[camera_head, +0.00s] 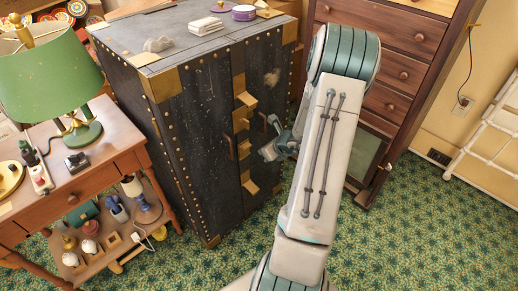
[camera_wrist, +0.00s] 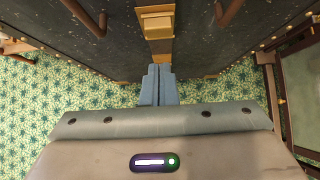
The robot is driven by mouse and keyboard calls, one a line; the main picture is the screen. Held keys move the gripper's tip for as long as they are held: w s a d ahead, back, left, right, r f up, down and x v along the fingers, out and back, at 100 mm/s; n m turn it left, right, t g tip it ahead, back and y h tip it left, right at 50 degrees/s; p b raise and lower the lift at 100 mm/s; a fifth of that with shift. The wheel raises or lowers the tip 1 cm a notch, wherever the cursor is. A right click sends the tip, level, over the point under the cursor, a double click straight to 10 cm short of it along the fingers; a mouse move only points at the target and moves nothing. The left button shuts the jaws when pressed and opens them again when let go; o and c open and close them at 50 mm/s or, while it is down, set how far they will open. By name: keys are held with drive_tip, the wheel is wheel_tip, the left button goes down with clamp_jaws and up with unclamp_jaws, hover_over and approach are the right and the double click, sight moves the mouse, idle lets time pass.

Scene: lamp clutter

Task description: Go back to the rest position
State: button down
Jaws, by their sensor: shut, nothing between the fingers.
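My gripper (camera_wrist: 158,82) is shut and empty in the wrist view, its two blue-grey fingers together. It is in front of the dark trunk (camera_wrist: 220,45), below a brass latch (camera_wrist: 156,22) on the trunk's front. In the head view my arm rises from the bottom centre and bends at the top. The gripper end (camera_head: 270,135) shows left of the arm, in front of the black brass-cornered trunk (camera_head: 190,130); the arm partly hides it, and I cannot tell whether it touches the trunk.
A wooden side table (camera_head: 95,183) with a green lamp (camera_head: 50,75) stands at left, with several small items on it and its lower shelf. A wooden drawer chest (camera_head: 415,38) stands behind my arm at right. A white rack (camera_head: 490,130) is far right. Patterned green carpet (camera_head: 430,230) is clear at lower right.

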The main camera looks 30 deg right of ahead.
drive_tip(key=p+v, duration=0.1)
drive_tip(key=v, duration=0.7)
drive_tip(key=a+r+n+g+y+p, duration=0.3)
drive_tip(key=a+r+n+p, duration=0.4)
drive_tip(key=a+r+n, duration=1.05)
drive_tip(key=s+a+r+n+g+h+p, duration=0.2)
drive_tip(key=s+a+r+n+h+p, duration=0.2)
drive_tip(key=s+r+n, duration=1)
drive_tip(key=a+r+n+p, duration=0.1)
drive_tip(key=a+n+p, duration=0.1)
drive_tip(key=a+p, duration=0.1)
drive_tip(key=shift+a+g+h, duration=0.3)
drive_tip(key=shift+a, duration=0.45)
